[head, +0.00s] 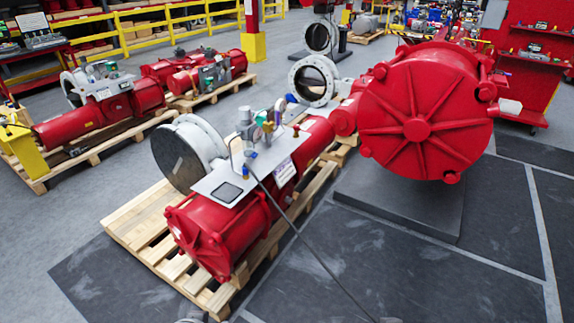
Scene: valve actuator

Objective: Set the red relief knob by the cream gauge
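A red valve actuator (215,235) lies on a wooden pallet in the middle of the head view.
A dark hose (300,238) runs from the panel down to the floor. A white round flange (190,153) stands beside the actuator. A large red round housing (424,112) stands on a dark plinth at the right. Dark floor mats (400,275) in front are clear.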

